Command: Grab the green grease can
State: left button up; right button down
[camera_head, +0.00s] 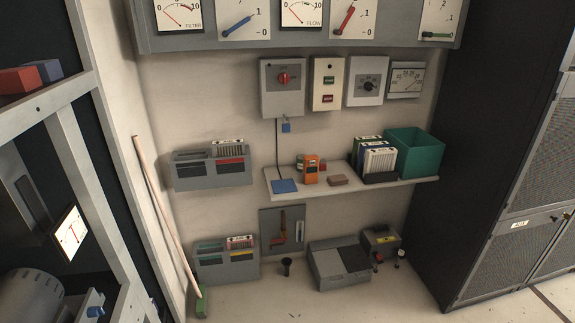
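A small dark green item (300,161), which looks like the green grease can, stands on the wall shelf (405,188). It is at the left-middle of the shelf, just left of and partly behind an orange handheld device (311,170). It is too small to make out its details. Neither of my grippers is in view.
The shelf also holds a blue pad (284,186), a brown block (337,180), binders (379,161) and a teal bin (416,151). Switch boxes (282,88) hang above. A broom (165,220) leans at the left. A grey case (338,266) stands on the floor below.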

aim_at(299, 159)
jog(key=z, duration=0.15)
jog(key=i+l+u, duration=0.2)
jog(key=i, duration=1.15)
jog(key=j, duration=0.1)
